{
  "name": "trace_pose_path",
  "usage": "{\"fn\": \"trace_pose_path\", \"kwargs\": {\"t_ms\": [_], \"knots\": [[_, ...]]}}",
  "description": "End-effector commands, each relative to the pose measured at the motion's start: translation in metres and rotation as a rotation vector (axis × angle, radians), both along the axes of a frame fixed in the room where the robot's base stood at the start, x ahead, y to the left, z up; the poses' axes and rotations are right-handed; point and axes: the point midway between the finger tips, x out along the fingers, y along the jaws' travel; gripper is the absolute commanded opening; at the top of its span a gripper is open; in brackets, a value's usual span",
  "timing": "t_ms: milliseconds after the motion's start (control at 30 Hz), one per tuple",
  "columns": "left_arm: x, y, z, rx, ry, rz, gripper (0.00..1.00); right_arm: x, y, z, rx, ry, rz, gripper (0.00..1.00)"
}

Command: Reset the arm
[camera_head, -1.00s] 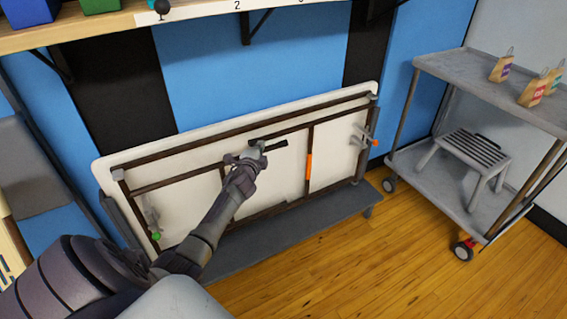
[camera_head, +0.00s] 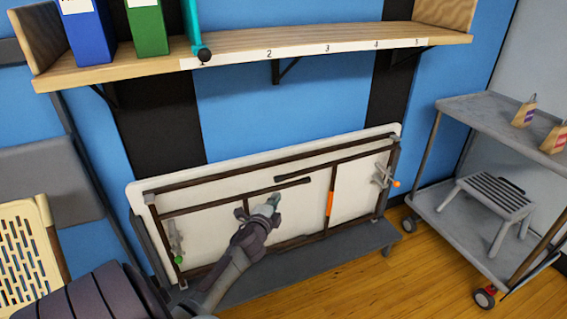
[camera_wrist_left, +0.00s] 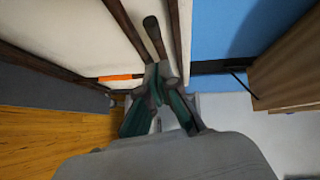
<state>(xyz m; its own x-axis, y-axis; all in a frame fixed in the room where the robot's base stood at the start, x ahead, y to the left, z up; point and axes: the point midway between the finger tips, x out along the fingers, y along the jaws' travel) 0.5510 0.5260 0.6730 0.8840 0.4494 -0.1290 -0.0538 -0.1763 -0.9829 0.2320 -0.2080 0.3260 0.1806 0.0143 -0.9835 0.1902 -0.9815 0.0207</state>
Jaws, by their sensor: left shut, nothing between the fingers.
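My left gripper (camera_head: 270,204) is shut and empty. In the head view it is in front of the pale folded table (camera_head: 300,195), which stands on its edge against the wall with its brown frame bars facing me. I cannot tell whether the fingers touch the table. My left arm comes in from the lower left. My right gripper is not in any view.
A wooden shelf (camera_head: 330,37) with numbered labels holds a blue binder (camera_head: 87,30) and a green binder (camera_head: 147,25). A grey cart (camera_head: 470,107) with a step stool (camera_head: 489,193) and small bags stands at the right. A beige chair (camera_head: 30,250) is at the left. Wood floor lies clear in front.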

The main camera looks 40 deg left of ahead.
Motion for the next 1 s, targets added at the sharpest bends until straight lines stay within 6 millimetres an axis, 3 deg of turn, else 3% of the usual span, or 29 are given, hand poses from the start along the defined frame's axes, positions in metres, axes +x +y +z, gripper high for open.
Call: {"fn": "trace_pose_path", "kwargs": {"t_ms": [267, 367, 467, 567, 700, 800, 1000], "knots": [[-0.004, -0.002, -0.001, -0.003, 0.001, 0.000, 0.00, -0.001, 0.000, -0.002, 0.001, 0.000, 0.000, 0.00], [-0.008, -0.009, -0.016, -0.045, 0.020, 0.005, 0.00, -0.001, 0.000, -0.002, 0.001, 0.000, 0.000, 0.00], [-0.021, -0.027, -0.056, -0.155, 0.072, 0.022, 0.00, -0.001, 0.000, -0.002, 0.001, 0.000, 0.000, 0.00], [-0.046, -0.058, -0.113, -0.319, 0.154, 0.059, 0.00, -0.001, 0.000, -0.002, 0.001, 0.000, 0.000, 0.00], [-0.095, -0.113, -0.194, -0.561, 0.292, 0.137, 0.00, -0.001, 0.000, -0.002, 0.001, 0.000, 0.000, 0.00], [-0.137, -0.155, -0.242, -0.715, 0.399, 0.204, 0.00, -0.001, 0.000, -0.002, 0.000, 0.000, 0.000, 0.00], [-0.221, -0.232, -0.307, -0.953, 0.592, 0.342, 0.00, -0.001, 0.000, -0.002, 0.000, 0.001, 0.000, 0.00]]}}
